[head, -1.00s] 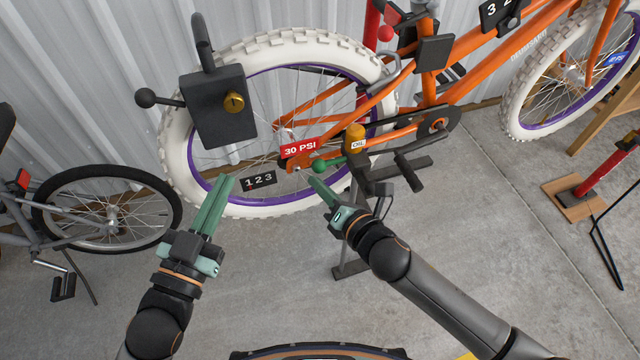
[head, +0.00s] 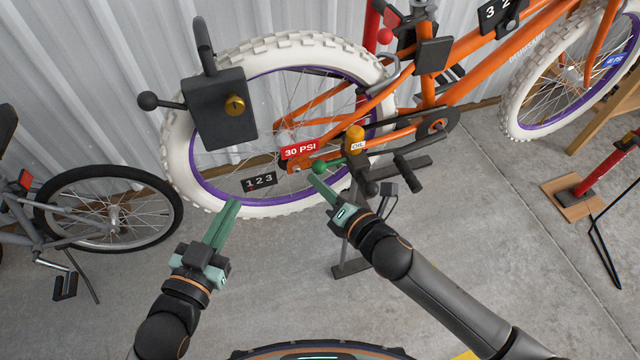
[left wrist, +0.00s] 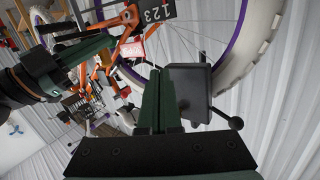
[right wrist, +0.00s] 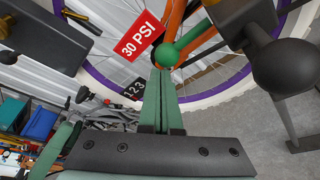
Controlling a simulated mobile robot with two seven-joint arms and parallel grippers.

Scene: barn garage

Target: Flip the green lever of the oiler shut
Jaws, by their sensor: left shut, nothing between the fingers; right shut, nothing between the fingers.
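The oiler has an amber cup (head: 355,133) and an "OIL" label, and it sits beside the bike's rear wheel and chain. Its green lever (head: 335,163) sticks out to the left, roughly level, ending in a green ball (head: 319,167). The ball is large in the right wrist view (right wrist: 167,55). My right gripper (head: 313,178) is shut and empty, its tips just below the ball; I cannot tell whether they touch. My left gripper (head: 236,203) is shut and empty, in front of the lower rear tyre, away from the oiler.
The orange bike (head: 405,90) stands on a stand. A red "30 PSI" tag (head: 299,149) and a "123" plate (head: 259,181) are near the lever. A grey bike (head: 110,208) stands at left.

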